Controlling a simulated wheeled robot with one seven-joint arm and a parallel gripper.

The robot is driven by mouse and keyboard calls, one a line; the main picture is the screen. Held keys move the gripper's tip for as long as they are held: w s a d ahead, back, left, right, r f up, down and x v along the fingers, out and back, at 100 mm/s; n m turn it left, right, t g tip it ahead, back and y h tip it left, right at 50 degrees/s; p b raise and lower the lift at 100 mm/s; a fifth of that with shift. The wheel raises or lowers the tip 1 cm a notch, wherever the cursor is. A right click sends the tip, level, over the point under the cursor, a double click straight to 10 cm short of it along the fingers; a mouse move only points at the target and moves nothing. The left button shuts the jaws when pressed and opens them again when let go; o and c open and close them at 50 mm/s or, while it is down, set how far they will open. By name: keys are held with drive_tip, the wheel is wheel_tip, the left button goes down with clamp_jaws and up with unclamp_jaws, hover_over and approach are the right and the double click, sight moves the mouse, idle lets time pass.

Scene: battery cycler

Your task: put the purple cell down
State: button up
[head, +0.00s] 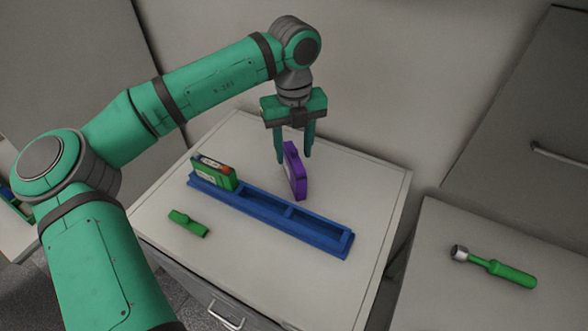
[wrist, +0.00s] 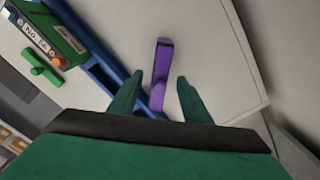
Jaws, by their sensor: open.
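The purple cell (head: 294,171) stands upright on the white cabinet top, just behind the blue tray (head: 320,235). In the wrist view the purple cell (wrist: 160,75) shows as a narrow upright slab between and beyond my fingertips. My gripper (head: 294,158) is open above it, with one finger on each side. My gripper also shows in the wrist view (wrist: 158,82), with a gap between each finger and the cell. The cell's lower edge is close to the tray's back wall; I cannot tell if they touch.
A green cell (head: 214,173) stands in the tray's left end; the other slots look empty. A small green clip-like piece (head: 188,223) lies in front of the tray. A green-handled tool (head: 494,267) lies on the right-hand surface. The cabinet top right of the purple cell is clear.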

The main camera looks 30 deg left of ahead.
sight(298, 186)
drive_tip(key=shift+s+d+f, duration=0.1)
drive_tip(key=shift+d+f, duration=0.1)
drive_tip(key=shift+f, duration=2.9)
clamp_jaws()
